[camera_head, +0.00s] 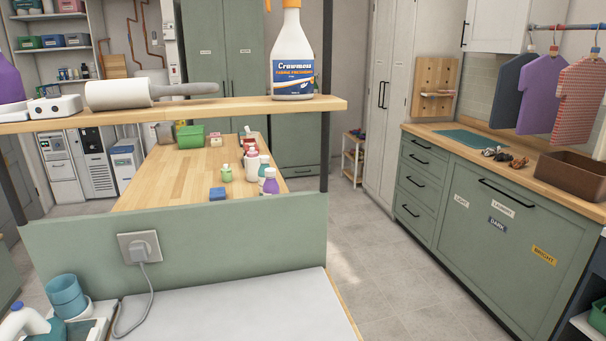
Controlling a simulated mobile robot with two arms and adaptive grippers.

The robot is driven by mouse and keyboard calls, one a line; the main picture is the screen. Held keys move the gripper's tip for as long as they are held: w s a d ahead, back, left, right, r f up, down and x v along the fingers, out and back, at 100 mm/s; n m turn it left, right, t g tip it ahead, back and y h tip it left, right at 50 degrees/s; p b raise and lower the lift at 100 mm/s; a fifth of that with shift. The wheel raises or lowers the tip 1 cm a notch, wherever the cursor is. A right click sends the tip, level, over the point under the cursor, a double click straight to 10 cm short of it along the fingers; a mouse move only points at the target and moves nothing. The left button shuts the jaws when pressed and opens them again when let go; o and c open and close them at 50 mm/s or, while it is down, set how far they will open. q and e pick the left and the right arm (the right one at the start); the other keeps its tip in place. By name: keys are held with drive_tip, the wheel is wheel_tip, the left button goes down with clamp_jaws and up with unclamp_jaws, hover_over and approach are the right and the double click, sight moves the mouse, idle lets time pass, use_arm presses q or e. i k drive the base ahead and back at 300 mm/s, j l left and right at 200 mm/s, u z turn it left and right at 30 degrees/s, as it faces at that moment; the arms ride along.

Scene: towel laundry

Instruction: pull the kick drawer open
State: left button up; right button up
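No drawer is marked as the kick drawer, so I cannot tell which one it is. A low green front with a dark bar handle (305,170) shows at the foot of the tall green cabinet (232,75) at the back; it looks shut. The green base cabinet (510,240) on the right has a stack of drawers (419,182) with black handles, all looking shut. Its wide front carries several labels, including light, dark and bright. The lower edge of this cabinet shows no clear handle. Neither of my grippers is in view.
A wooden-topped island (165,178) with a raised shelf (215,107) and a green panel (200,245) fills the left and middle. A spray bottle (293,60) stands on the shelf. Clear grey floor (375,270) runs between the island and the right cabinet.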

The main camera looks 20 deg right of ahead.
sight(316, 169)
drive_tip(key=z, duration=1.15)
drive_tip(key=i+l+z, duration=0.15)
drive_tip(key=l, duration=0.3)
drive_tip(key=i+l+z, duration=0.15)
drive_tip(key=l, duration=0.3)
drive_tip(key=i+l+z, duration=0.15)
drive_tip(key=l, duration=0.25)
drive_tip(key=i+l+z, duration=0.1)
drive_tip(key=l, duration=0.3)
drive_tip(key=i+l+u, duration=0.25)
drive_tip(key=i, duration=0.3)
drive_tip(key=i+l+u, duration=0.2)
drive_tip(key=i, duration=0.3)
drive_tip(key=i+j+u, duration=0.1)
drive_tip(key=i+u, duration=0.6)
drive_tip(key=i+l+u, duration=0.15)
drive_tip(key=i+u, duration=0.2)
drive_tip(key=i, duration=0.2)
drive_tip(key=i+u, duration=0.15)
drive_tip(key=i, duration=5.05)
drive_tip(key=l, duration=0.1)
